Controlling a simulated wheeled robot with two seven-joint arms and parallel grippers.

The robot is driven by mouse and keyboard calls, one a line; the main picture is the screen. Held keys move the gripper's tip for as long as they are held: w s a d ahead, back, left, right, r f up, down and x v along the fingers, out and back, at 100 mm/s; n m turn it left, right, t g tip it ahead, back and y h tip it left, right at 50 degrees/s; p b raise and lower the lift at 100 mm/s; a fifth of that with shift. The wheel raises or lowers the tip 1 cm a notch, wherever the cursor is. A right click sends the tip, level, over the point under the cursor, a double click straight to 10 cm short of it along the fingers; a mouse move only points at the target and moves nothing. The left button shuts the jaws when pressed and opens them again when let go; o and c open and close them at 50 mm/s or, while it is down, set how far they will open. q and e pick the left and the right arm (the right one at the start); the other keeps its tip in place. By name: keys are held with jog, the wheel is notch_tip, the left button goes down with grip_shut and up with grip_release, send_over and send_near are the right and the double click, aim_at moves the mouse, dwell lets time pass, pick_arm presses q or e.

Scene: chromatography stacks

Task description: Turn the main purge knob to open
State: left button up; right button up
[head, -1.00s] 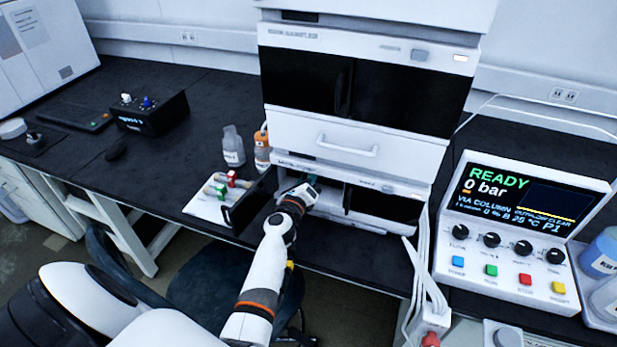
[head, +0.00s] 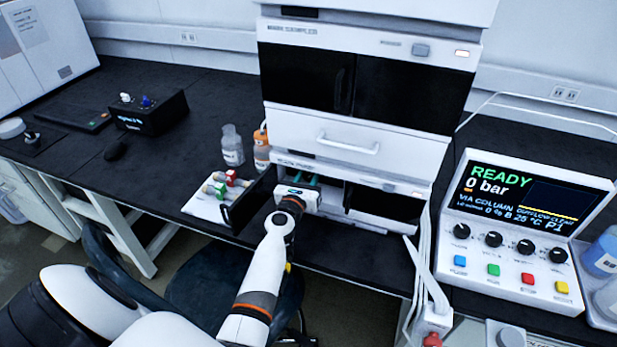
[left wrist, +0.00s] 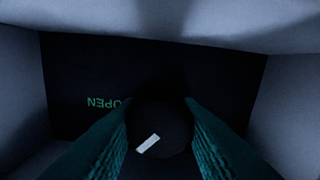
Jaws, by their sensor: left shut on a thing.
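In the left wrist view a dark round knob (left wrist: 170,125) with a short white mark sits between the two teal fingers of my left gripper (left wrist: 158,102). The fingers are shut on its sides. The white mark lies slanted, lower left to upper right. A green OPEN label (left wrist: 103,102), upside down here, is on the dark panel left of the knob and partly covered by a finger. In the head view my left gripper (head: 306,181) reaches into the open lower bay of the white instrument stack (head: 300,135); the knob is hidden there. My right gripper is not in view.
Pale bay walls (left wrist: 290,105) stand close on both sides of the gripper. The bay's dark door (head: 250,200) is swung open to the left, near a white tray (head: 200,208) with vials and bottles. A control console (head: 525,230) reading READY, 0 bar stands at the right.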

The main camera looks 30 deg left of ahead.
pick_arm(q)
jog(key=m, duration=0.5)
jog(key=shift+f+m, duration=0.1)
jog(key=shift+m, duration=0.2)
jog(key=shift+m+b, duration=0.3)
jog(key=shift+m, duration=1.9)
jog(key=o, duration=1)
jog(key=shift+c, duration=0.2)
jog(key=v, duration=1.2)
